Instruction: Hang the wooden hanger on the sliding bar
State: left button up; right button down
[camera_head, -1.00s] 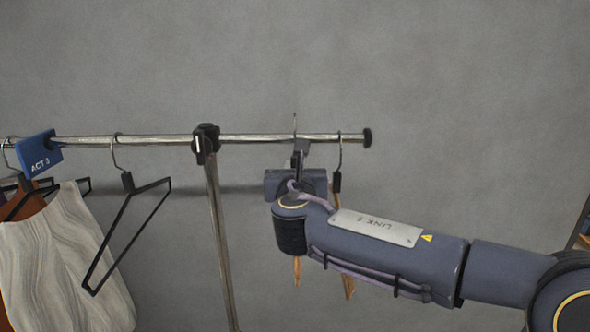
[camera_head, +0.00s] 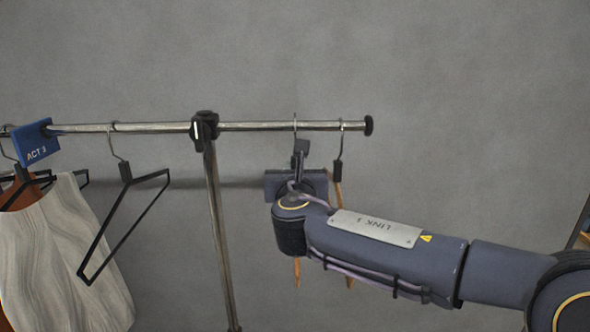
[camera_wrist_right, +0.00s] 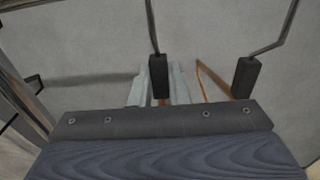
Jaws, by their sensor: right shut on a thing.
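My right gripper (camera_head: 299,160) is shut on a wooden hanger by the dark block under its hook (camera_head: 295,122). The wrist view shows this block (camera_wrist_right: 159,76) between pale fingers (camera_wrist_right: 178,84). The hook meets the sliding bar (camera_head: 262,126) in the head view, its top slightly above it; I cannot tell whether it bears on the bar. The hanger's wooden end (camera_head: 297,272) shows below my wrist; the rest is hidden. A second wooden hanger (camera_head: 338,190) hangs on the bar just to the right. My left gripper is not in view.
A black clamp (camera_head: 204,130) tops the upright post (camera_head: 218,230) left of my gripper. A black hanger (camera_head: 126,215), a blue ACT 3 sign (camera_head: 35,142) and a pale garment (camera_head: 65,260) are further left. A black end cap (camera_head: 368,126) closes the bar at right.

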jog(key=shift+f, duration=0.35)
jog(key=c, duration=1.3)
grip_release()
jog(key=shift+s, duration=0.1)
